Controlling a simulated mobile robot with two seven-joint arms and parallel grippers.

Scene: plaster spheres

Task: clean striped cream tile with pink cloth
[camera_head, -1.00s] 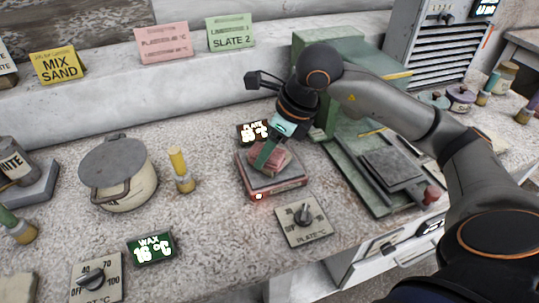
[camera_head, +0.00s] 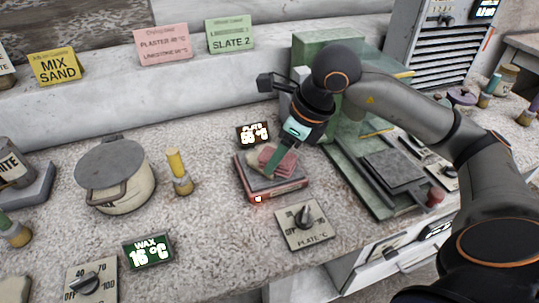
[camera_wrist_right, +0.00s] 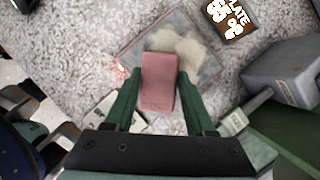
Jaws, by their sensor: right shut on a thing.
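My right gripper (camera_head: 277,157) is shut on the folded pink cloth (camera_head: 284,162), low over the small red-sided hot plate (camera_head: 277,192). The right wrist view shows the pink cloth (camera_wrist_right: 158,85) between the two green fingers (camera_wrist_right: 158,95). My left gripper is not in view.
The plate display (camera_head: 254,133) stands behind the hot plate, and a dial card (camera_head: 305,224) lies in front. A lidded pot (camera_head: 116,177) and yellow-handled tool (camera_head: 179,172) stand left. A green machine (camera_head: 375,175) is close on the right. Bare counter lies left of the plate.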

